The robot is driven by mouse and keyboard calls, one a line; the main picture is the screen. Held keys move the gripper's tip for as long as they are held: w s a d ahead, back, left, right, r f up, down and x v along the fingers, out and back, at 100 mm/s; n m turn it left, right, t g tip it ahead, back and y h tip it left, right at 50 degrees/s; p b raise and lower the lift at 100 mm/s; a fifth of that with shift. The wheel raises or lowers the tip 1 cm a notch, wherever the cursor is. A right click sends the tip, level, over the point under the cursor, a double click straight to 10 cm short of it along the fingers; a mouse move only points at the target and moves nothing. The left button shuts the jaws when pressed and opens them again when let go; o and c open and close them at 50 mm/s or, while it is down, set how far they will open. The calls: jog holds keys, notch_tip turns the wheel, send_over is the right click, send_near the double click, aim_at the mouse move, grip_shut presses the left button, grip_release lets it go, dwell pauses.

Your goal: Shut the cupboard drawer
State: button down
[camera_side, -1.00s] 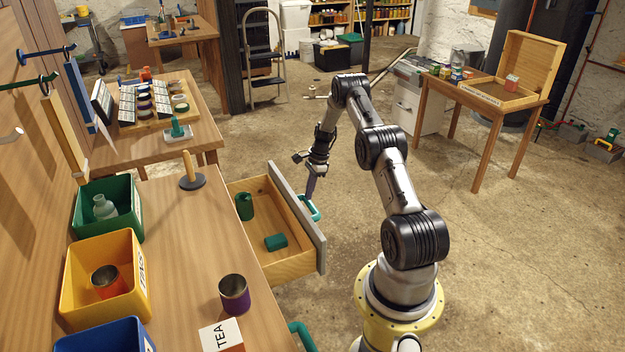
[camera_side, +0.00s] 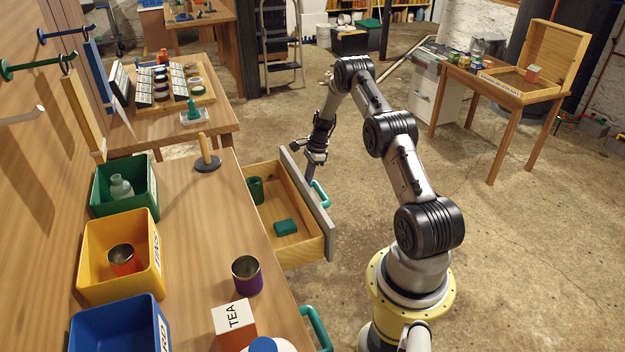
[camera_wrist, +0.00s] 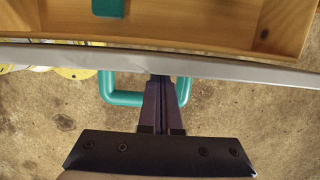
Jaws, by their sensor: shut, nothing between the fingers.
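The cupboard (camera_side: 195,250) has a wooden top, and its drawer (camera_side: 299,249) stands pulled out in the side view. The drawer has a grey front (camera_side: 309,205) and a teal handle (camera_side: 321,195). The handle also shows in the wrist view (camera_wrist: 124,98). My gripper (camera_side: 311,174) is at the outer side of the drawer front, by the handle. In the wrist view my gripper (camera_wrist: 160,80) has its fingers shut and empty, overlapping the handle with tips at the grey front (camera_wrist: 60,56). I cannot tell whether they touch it.
Inside the drawer are a green can (camera_side: 255,190) and a teal block (camera_side: 285,227). On top are a purple cup (camera_side: 247,275), a TEA box (camera_side: 233,325), and green, yellow (camera_side: 100,295) and blue bins. A second teal handle (camera_side: 317,328) sits lower. Floor right of the drawer is clear.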

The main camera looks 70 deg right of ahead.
jog(key=w+a, duration=1.1)
jog(key=shift+w+a, duration=0.15)
jog(key=shift+s+d+r+t+y, duration=0.6)
jog(key=shift+s+d+r, duration=1.5)
jog(key=shift+d+r, duration=2.05)
jog(key=w+a+f, duration=0.5)
jog(key=a+f, duration=0.1)
jog(key=f, duration=0.2)
jog(key=shift+w+f, duration=0.25)
